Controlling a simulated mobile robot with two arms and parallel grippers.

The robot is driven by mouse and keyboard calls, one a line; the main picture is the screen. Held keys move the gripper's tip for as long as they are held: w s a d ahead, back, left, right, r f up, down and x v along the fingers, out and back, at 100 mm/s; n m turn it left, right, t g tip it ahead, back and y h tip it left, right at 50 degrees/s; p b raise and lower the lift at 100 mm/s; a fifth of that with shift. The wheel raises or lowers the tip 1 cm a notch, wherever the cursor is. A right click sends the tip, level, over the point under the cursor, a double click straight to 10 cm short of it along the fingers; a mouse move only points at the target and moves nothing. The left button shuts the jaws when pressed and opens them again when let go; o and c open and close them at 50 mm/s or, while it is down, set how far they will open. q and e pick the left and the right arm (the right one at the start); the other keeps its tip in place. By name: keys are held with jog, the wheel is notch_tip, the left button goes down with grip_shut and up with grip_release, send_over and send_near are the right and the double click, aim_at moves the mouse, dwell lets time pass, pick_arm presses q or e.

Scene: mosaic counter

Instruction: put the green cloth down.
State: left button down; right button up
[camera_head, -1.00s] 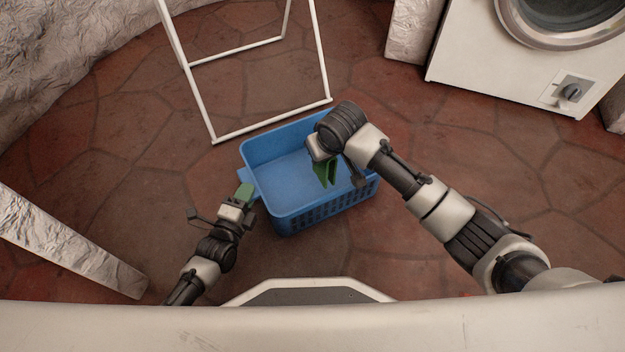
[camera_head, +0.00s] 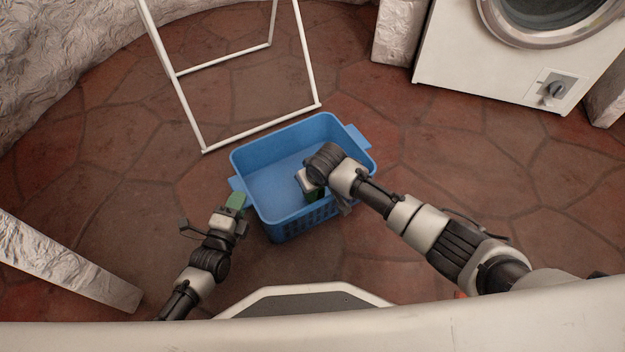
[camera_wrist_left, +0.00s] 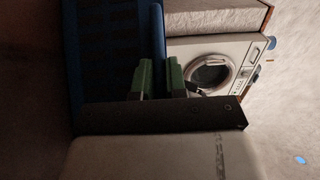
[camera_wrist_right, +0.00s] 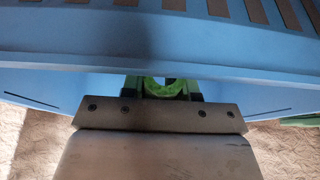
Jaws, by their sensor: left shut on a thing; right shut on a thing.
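The green cloth (camera_wrist_right: 165,88) shows as a small bright green loop between the fingers in the right wrist view. My right gripper (camera_head: 315,195) is shut on it, reaching down inside the blue basket (camera_head: 268,182) near its front right wall. In the head view the wrist covers most of that spot, so I cannot tell whether the cloth touches the basket floor. My left gripper (camera_head: 237,202), with green fingers, is shut on the basket's left handle side. The blue edge shows between its fingers in the left wrist view (camera_wrist_left: 160,78).
The basket stands on the reddish stone floor (camera_head: 130,150). A white frame rack (camera_head: 265,127) stands just behind it. A washing machine (camera_head: 500,70) is at the back right. A pale stone slab (camera_head: 65,262) lies at the left.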

jog(key=shift+f, duration=0.1)
jog(key=o, duration=0.9)
